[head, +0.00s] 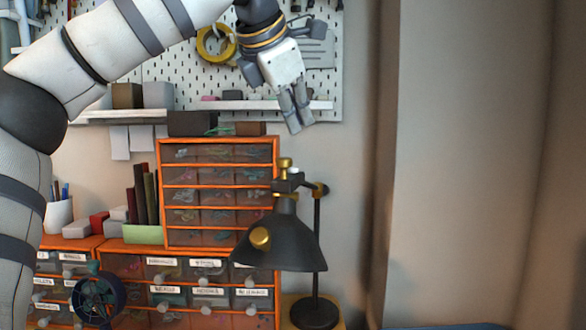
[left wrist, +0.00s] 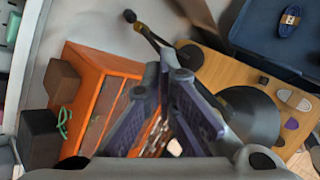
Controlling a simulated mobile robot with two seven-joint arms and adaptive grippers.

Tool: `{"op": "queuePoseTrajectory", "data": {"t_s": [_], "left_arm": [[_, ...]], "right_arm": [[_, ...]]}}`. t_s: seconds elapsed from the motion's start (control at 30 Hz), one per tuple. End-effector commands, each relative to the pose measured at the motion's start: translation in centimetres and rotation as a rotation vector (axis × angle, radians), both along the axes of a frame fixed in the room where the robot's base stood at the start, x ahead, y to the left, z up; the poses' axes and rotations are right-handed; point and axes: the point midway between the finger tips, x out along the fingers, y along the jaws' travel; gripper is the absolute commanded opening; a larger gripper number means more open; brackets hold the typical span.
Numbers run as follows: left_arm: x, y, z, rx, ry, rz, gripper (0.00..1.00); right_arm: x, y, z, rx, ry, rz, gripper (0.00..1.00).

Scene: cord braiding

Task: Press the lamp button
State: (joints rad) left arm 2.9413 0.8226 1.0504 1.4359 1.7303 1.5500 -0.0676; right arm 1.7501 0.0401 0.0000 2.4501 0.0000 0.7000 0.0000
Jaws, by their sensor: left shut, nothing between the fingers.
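The black desk lamp (head: 285,243) stands right of the orange drawer cabinet, with a cone shade, a thin upright pole and brass fittings. A round brass knob (head: 260,238) sits on the side of the shade. Another brass piece (head: 285,165) tops its head joint. I cannot tell which one is the button. My left gripper (head: 295,118) is shut and empty, pointing down above the lamp and apart from it. In the left wrist view its fingers (left wrist: 166,82) partly cover the lamp, whose dark shade (left wrist: 252,112) shows to their right. My right gripper is out of view.
The orange drawer cabinet (head: 162,200) stands left of the lamp. A pegboard (head: 335,70) with a shelf (head: 310,105) hangs behind my gripper. A wooden surface (left wrist: 222,68) holds small items beside the lamp. The wall right of the lamp is bare.

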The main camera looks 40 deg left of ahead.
Motion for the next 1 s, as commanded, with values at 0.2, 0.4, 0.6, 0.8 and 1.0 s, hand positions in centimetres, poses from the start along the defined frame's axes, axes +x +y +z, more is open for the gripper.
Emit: {"op": "queuePoseTrajectory", "data": {"t_s": [0.2,0.4,0.6,0.8,1.0], "left_arm": [[0.0,0.0,-2.9,0.0,0.001,0.001,0.0],[0.0,0.0,-4.1,-0.001,-0.001,0.0,0.0],[0.1,0.0,-4.3,-0.001,0.0,0.0,0.0],[0.1,0.0,-4.3,-0.001,0.001,-0.001,0.0],[0.1,0.0,-4.3,-0.001,0.001,-0.001,0.0]], "right_arm": [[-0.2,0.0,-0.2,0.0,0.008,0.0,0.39],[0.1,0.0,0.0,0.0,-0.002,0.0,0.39],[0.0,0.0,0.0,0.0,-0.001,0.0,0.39],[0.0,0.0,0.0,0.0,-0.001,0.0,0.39],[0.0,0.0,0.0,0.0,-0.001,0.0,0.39]]}}
